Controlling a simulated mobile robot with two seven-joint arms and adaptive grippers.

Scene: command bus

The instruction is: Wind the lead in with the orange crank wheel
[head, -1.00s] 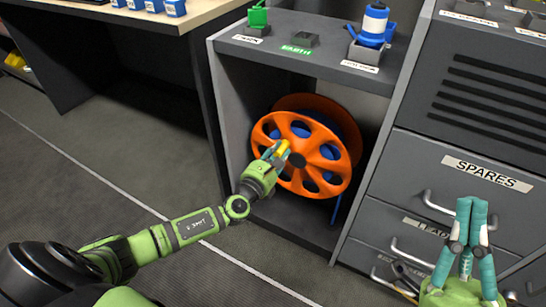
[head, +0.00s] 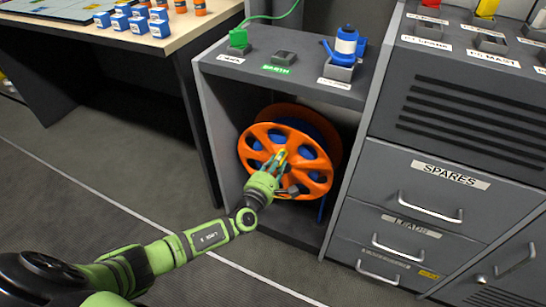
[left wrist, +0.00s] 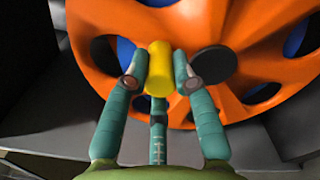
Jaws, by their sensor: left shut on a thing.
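The orange crank wheel (head: 247,152) faces me on a reel inside the open grey cabinet bay. Blue lead shows through its holes, and a short blue length hangs below its right side (head: 322,208). My left gripper (head: 279,160) is at the wheel's face, its fingers shut around the yellow crank handle. In the left wrist view the yellow handle (left wrist: 160,68) stands between the teal fingers, to the left of the wheel's dark round hub (left wrist: 213,63). The orange wheel (left wrist: 225,25) fills the space behind. My right gripper is out of view.
The cabinet's side walls and top shelf (head: 245,66) enclose the reel closely. A blue-and-white device (head: 345,45) and a green plug (head: 238,38) with its cord stand on top. Grey drawers (head: 410,185) adjoin at right, a wooden-topped table (head: 205,25) at left. The floor in front is clear.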

